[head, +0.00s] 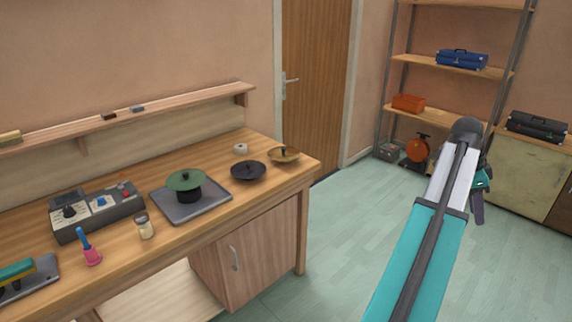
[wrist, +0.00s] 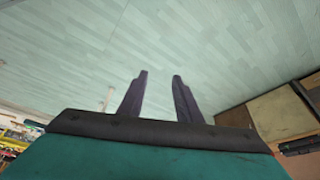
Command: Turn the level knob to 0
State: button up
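A grey control box (head: 97,210) sits on the wooden workbench at the left in the head view. It has a black knob (head: 69,212) on a pale dial at its left, a blue part (head: 101,201) in the middle and a red button at its right. I cannot read any markings, so which knob is the level knob and its setting are unclear. My gripper (wrist: 159,80) is open and empty in the wrist view, with the floor beyond its fingers. In the head view my arm reaches out at the right, far from the box.
The workbench (head: 258,150) also bears a tray (head: 215,208) with a green-lidded pot (head: 187,184), a jar (head: 144,227), a pink-based tool (head: 92,256), a dark pan (head: 248,171) and a brass lid (head: 284,155). A shelf (head: 130,118) runs above it. The floor (head: 335,255) beside it is clear.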

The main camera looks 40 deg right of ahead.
aim_at(101, 201)
jog(key=z, duration=0.6)
jog(key=i, duration=1.55)
jog(key=z, duration=0.8)
jog(key=k, duration=0.15)
jog(key=u, duration=3.25)
